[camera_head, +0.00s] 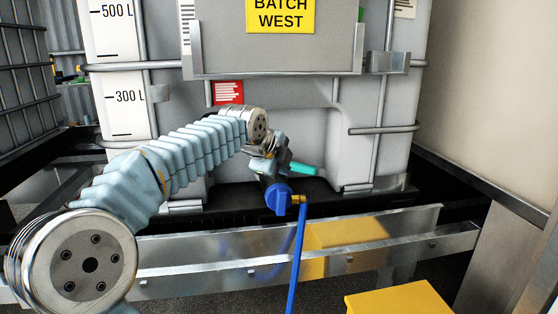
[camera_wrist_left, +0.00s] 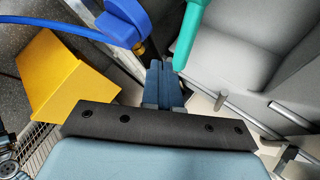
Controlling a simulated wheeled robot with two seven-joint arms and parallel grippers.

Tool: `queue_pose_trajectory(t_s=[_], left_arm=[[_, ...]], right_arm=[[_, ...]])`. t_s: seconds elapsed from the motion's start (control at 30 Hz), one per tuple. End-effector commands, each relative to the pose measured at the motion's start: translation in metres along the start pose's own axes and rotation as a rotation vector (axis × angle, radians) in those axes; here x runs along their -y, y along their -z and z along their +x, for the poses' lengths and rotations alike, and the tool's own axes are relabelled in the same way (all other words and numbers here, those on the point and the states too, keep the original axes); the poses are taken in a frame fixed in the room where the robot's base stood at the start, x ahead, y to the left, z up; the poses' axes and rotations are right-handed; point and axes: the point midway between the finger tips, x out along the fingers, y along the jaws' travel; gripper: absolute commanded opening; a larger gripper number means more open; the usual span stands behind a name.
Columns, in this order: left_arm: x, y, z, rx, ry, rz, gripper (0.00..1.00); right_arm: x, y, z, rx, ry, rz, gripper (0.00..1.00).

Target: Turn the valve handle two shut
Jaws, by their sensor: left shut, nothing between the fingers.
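A teal valve handle (camera_head: 303,169) sticks out to the right above a blue valve body (camera_head: 277,198) at the foot of the grey tank. The handle also shows in the left wrist view (camera_wrist_left: 189,36), its end close to my left fingertips. My left gripper (camera_head: 266,170) is at the valve, just left of the handle. Its dark blue fingers (camera_wrist_left: 163,70) are together and empty, beside the handle, not around it. I cannot tell whether they touch it. The wrist partly hides the valve's top. No number shows on the valve. My right gripper is out of view.
A blue hose (camera_head: 296,258) hangs from a yellow fitting (camera_head: 298,199) on the valve. A metal rail (camera_head: 400,247) crosses in front. A yellow block (camera_head: 400,300) stands at the lower right. The tank's caged wall (camera_head: 290,125) rises close behind the gripper.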

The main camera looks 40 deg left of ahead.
Motion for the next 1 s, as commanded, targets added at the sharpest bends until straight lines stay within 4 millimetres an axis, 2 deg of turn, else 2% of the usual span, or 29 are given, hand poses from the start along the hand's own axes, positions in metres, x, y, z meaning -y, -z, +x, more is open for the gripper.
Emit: queue_pose_trajectory(t_s=[0.2, 0.4, 0.6, 1.0], left_arm=[[0.0, 0.0, 0.046, 0.0, -0.003, -0.001, 0.0], [0.021, 0.0, 0.066, 0.0, -0.001, -0.001, 0.0], [0.027, 0.0, 0.074, 0.0, 0.0, -0.002, 0.0], [0.028, 0.005, 0.075, -0.001, 0.0, 0.0, 0.0]], right_arm=[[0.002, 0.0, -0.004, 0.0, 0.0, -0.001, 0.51], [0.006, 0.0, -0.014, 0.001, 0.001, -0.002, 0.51], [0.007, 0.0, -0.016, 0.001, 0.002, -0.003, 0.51], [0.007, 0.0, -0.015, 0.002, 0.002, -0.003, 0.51]])
